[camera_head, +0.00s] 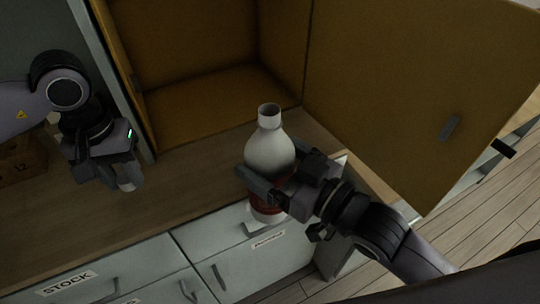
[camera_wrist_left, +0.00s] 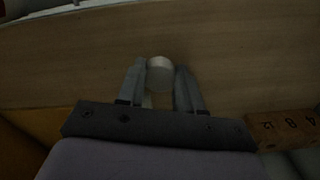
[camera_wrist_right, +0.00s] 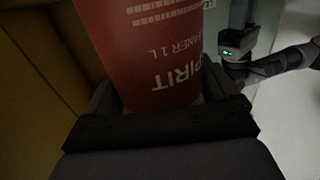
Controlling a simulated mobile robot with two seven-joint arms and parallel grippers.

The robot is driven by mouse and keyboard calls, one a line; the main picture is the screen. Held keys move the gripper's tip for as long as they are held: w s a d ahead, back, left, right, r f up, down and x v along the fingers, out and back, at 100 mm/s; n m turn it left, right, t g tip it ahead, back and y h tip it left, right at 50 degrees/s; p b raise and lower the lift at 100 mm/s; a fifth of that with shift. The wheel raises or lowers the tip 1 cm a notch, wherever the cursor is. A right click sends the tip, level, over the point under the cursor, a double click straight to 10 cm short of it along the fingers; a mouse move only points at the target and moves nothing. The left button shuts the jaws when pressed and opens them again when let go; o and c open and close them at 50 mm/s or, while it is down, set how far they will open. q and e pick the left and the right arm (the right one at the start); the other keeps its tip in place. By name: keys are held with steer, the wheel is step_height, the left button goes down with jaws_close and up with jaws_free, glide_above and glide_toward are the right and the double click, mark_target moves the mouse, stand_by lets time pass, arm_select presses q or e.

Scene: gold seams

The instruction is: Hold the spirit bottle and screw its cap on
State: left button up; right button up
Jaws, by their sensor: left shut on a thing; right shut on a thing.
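The spirit bottle (camera_head: 268,155) is white with a red label and stands upright, its neck bare and open at the top. My right gripper (camera_head: 264,192) is shut around its body near the counter's front edge. The red label with white lettering fills the right wrist view (camera_wrist_right: 150,50). My left gripper (camera_head: 122,180) is off to the left, above the counter, well apart from the bottle. It is shut on a small pale round cap (camera_head: 127,183), which also shows between the fingers in the left wrist view (camera_wrist_left: 159,74).
The wooden counter (camera_head: 195,190) is clear between my grippers. An open cabinet (camera_head: 200,95) stands behind, its door (camera_head: 415,90) swung out at right behind my right arm. A wooden block with numbers (camera_head: 22,165) is at far left. Drawers (camera_head: 120,270) are below.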

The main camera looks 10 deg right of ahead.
arm_select(q)
steer(key=w+d+r+n, duration=0.1)
steer(key=w+d+r, duration=0.2)
steer(key=d+r, duration=0.35)
step_height(320, 180, up, 15)
steer(key=n, duration=0.3)
glide_above(272, 112)
steer(key=shift+w+a+r, duration=0.15)
steer(key=shift+w+a, duration=0.1)
steer(key=shift+w, duration=0.05)
steer(key=shift+s+d+r+n, duration=0.2)
steer(key=shift+s+d+n, duration=0.05)
steer(key=shift+d+n, duration=0.05)
steer(key=shift+f, duration=0.2)
steer(key=shift+f, duration=1.85)
steer(key=shift+f, duration=0.9)
